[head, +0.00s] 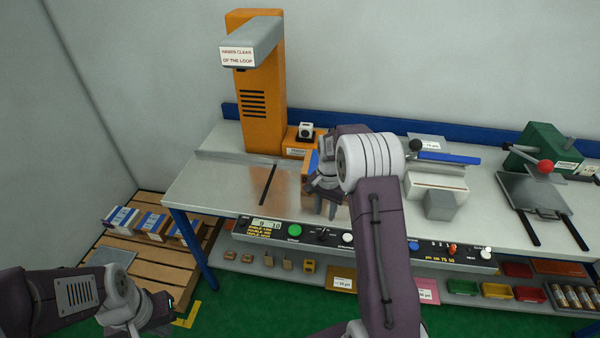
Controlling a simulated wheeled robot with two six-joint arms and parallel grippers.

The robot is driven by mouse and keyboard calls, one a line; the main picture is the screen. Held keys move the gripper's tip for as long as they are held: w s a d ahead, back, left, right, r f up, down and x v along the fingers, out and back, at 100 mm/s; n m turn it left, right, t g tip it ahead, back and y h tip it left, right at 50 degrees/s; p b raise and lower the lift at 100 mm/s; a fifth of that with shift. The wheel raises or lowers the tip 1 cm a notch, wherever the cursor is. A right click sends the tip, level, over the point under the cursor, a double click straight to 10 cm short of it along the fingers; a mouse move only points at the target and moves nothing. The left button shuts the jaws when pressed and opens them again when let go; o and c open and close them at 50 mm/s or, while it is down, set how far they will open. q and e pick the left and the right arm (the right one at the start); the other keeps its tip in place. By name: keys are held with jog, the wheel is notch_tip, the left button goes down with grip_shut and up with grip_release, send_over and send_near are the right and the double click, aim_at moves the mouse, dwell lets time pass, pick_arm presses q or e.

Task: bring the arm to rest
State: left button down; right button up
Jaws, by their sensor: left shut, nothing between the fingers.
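My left gripper (166,318) hangs low at the lower left, over the floor in front of the pallet and away from the bench. It is shut and empty; its fingertips are small and partly hidden. My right arm rises from the bottom middle and reaches over the bench. My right gripper (332,208) points down just behind the bench's front control strip, and whether its fingers are apart is unclear. An orange and blue block (308,178) stands directly behind it, partly hidden by the gripper; I cannot tell if they touch.
The orange strapping machine (258,110) stands at the back left of the grey bench (215,190). A control strip (310,236) runs along the front. A green press (543,148) is at right. A wooden pallet (130,245) with several cartons lies at left.

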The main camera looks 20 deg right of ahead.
jog(key=s+a+r+n+t, duration=0.1)
jog(key=s+a+r+n, duration=0.15)
jog(key=a+r, duration=0.5)
jog(key=s+a+f+n, duration=0.2)
jog(key=s+n, duration=0.2)
jog(key=s, duration=0.4)
jog(key=s+a+f+n, duration=0.2)
jog(key=s+n, duration=0.2)
jog(key=s, duration=0.4)
jog(key=shift+s+a, duration=0.25)
jog(key=shift+a, duration=0.05)
jog(key=shift+s, duration=0.15)
jog(key=shift+f, duration=0.1)
